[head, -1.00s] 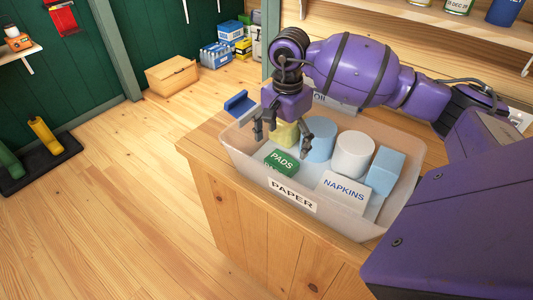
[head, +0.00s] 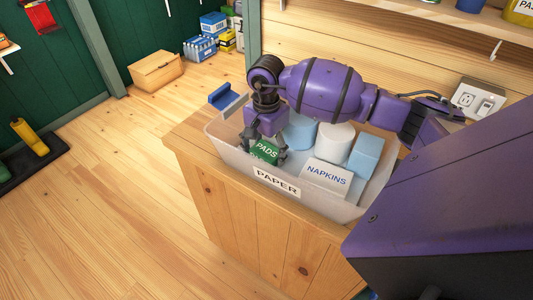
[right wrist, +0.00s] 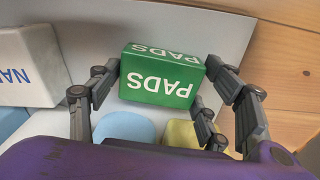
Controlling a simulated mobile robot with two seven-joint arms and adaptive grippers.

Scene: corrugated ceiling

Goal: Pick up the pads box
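The green pads box (head: 265,151) with white lettering sits in the clear bin labelled PAPER (head: 240,166), at its front left. In the right wrist view the box (right wrist: 160,76) lies between the fingers. My right gripper (head: 265,153) reaches down into the bin, and its fingers straddle the box. In the right wrist view the fingertips (right wrist: 163,68) are at or very near both sides of the box; a firm grip does not show. The gripper looks open around the box. My left gripper is not in view.
The bin also holds a white napkins box (head: 326,178), a blue cylinder (head: 300,134), a white cylinder (head: 334,143) and a light blue box (head: 365,156). A yellow item (right wrist: 188,135) lies close to the fingers. Wooden floor (head: 110,200) is clear to the left.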

